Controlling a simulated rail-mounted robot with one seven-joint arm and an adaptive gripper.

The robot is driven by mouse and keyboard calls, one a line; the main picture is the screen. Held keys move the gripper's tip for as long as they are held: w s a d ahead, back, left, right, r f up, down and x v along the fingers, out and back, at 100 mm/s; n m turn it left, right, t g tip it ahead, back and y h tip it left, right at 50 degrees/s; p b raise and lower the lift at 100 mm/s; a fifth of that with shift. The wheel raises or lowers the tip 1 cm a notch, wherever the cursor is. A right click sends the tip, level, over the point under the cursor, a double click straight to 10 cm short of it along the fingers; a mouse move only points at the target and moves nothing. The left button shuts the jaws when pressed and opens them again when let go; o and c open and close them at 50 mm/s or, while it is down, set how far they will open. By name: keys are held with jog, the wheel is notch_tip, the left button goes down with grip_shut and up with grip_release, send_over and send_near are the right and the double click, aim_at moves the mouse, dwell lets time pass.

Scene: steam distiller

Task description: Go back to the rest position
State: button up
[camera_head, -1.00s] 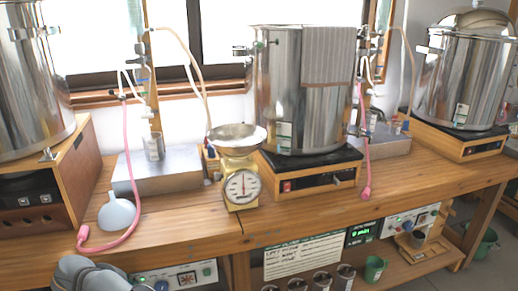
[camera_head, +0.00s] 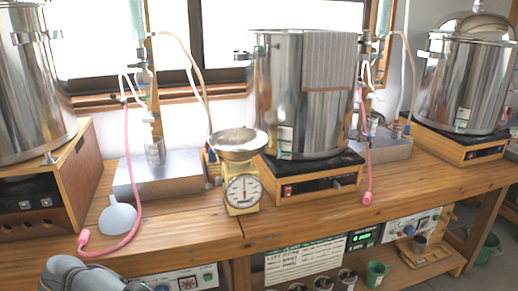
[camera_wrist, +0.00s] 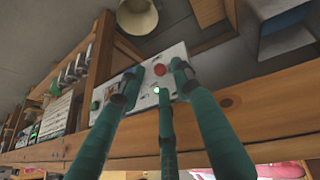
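My gripper (camera_wrist: 157,78) shows in the wrist view with several teal fingers spread apart. Nothing is held between them. Beyond the fingers is a pale control panel (camera_wrist: 180,52) with a red button and a lit green light; I cannot tell whether any finger touches it. In the head view, a grey part of my arm (camera_head: 72,277) shows at the bottom left edge, in front of the bench. The fingers are out of that view.
The wooden bench (camera_head: 300,215) carries steel pots (camera_head: 305,95), a dial scale (camera_head: 242,190), a funnel (camera_head: 117,215) and pink hoses (camera_head: 130,180). Below it are a sign (camera_head: 305,260), a green mug (camera_head: 375,273) and control boxes (camera_head: 185,281). A wooden beam (camera_wrist: 265,142) crosses the wrist view.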

jog(key=x, duration=0.5)
jog(key=shift+s+f+b, duration=0.15)
jog(key=shift+b, duration=0.95)
jog(key=t+b, duration=0.1)
jog(key=b, duration=0.4)
jog(key=shift+f+y, duration=0.3)
jog(key=t+b, duration=0.1)
jog(key=b, duration=0.4)
jog(key=t+b, duration=0.1)
jog(key=b, duration=0.5)
jog(key=shift+s+f+m+t+y+b, duration=0.15)
jog(key=shift+f+m+t+y+b, duration=0.15)
jog(key=shift+f, duration=0.1)
jog(key=t+b, duration=0.1)
jog(key=b, duration=0.2)
jog(key=shift+r, duration=0.3)
